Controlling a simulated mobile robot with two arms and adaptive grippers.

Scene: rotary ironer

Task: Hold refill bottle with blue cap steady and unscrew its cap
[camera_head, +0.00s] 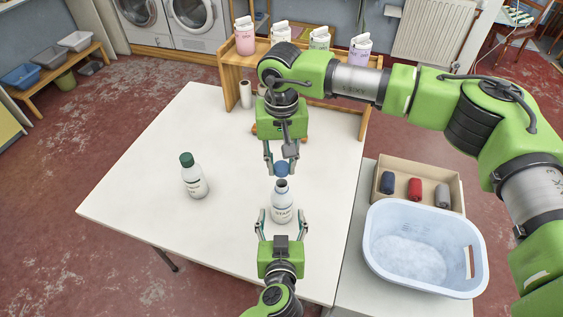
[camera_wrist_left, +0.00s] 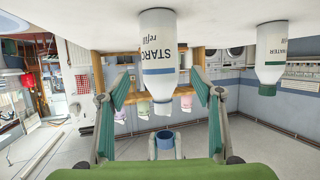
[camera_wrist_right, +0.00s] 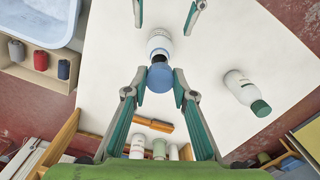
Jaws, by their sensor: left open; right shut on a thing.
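The refill bottle (camera_head: 282,208), white with a blue band and "STARCH"-like lettering, stands upright on the table with its dark neck opening uncovered. It also shows upside down in the left wrist view (camera_wrist_left: 158,60). The blue cap (camera_head: 282,169) is off the bottle, just above and behind the neck. My right gripper (camera_head: 282,167) is shut on the cap, which shows between its fingers in the right wrist view (camera_wrist_right: 159,79). My left gripper (camera_head: 283,222) is open, with one finger on each side of the bottle and gaps between; its fingertips also show in the right wrist view.
A white bottle with a green cap (camera_head: 194,176) stands to the left on the white table (camera_head: 150,190). A wooden shelf (camera_head: 232,88) with several cartons is at the back. A blue basket (camera_head: 425,245) and a box of spools (camera_head: 450,178) stand at right.

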